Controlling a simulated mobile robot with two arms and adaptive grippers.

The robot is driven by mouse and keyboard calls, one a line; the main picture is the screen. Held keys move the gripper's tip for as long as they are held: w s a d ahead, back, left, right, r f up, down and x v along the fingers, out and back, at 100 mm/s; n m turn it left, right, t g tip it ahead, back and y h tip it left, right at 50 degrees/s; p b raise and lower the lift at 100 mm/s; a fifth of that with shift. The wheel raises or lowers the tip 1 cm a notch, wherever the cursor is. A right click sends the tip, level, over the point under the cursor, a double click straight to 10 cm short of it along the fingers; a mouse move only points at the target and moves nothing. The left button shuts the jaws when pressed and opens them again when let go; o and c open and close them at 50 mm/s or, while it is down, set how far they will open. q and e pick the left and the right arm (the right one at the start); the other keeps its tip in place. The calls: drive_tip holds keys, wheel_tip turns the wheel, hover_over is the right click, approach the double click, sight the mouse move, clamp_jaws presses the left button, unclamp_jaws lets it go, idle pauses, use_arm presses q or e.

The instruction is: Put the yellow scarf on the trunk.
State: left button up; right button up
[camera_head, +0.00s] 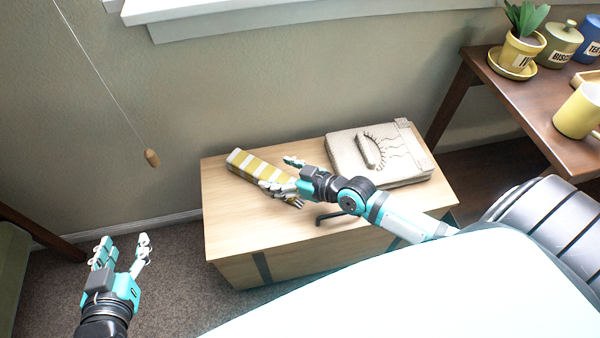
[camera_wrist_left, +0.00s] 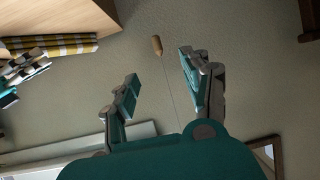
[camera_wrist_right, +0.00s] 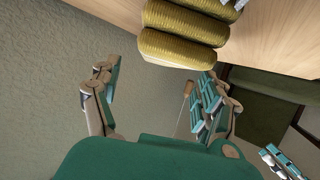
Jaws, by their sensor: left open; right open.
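The yellow scarf (camera_head: 262,170), striped with white, lies folded in a long strip on top of the light wooden trunk (camera_head: 235,235), near its back left. In the right wrist view its thick yellow folds (camera_wrist_right: 185,33) overhang the trunk's edge slightly in the picture. My right gripper (camera_head: 283,174) is open and empty beside the scarf's right part, hiding some of it; I cannot tell whether they touch. My left gripper (camera_head: 124,249) is open and empty, left of the trunk over the carpet. The left wrist view also shows the scarf (camera_wrist_left: 62,45).
A pale decorated album-like object (camera_head: 375,150) lies on the trunk's right part. A brown table (camera_head: 520,100) at right holds a potted plant (camera_head: 523,50), canisters and a yellow mug (camera_head: 578,112). A cord with a wooden pull (camera_head: 152,158) hangs before the wall.

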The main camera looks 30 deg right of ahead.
drive_tip(key=p+v, duration=0.1)
drive_tip(key=v, duration=0.5)
drive_tip(key=shift+s+d+r, duration=0.15)
drive_tip(key=shift+s, duration=0.1)
drive_tip(key=shift+s+r, duration=0.1)
drive_tip(key=shift+s, duration=0.1)
drive_tip(key=s+a+r+g+h, duration=0.1)
drive_tip(key=s+a+g, duration=0.1)
drive_tip(key=s+a, duration=0.4)
use_arm(q)
drive_tip(key=s+a+f+g+y, duration=0.1)
drive_tip(key=s+a+f+g, duration=0.1)
drive_tip(key=s+f+g, duration=0.3)
drive_tip(key=shift+s+a+f+y, duration=0.3)
drive_tip(key=shift+s+f, duration=0.1)
drive_tip(key=shift+s, duration=0.3)
use_arm(e)
drive_tip(key=s+d+r+m+g+h, duration=0.1)
drive_tip(key=h, duration=0.1)
drive_tip(key=s+d+r+m+g+h, duration=0.1)
drive_tip(key=s+m+h, duration=0.1)
drive_tip(key=shift+d+r+m, duration=0.2)
drive_tip(key=shift+r+m, duration=0.1)
drive_tip(key=shift+r, duration=0.1)
use_arm(q)
drive_tip(key=shift+s, duration=0.1)
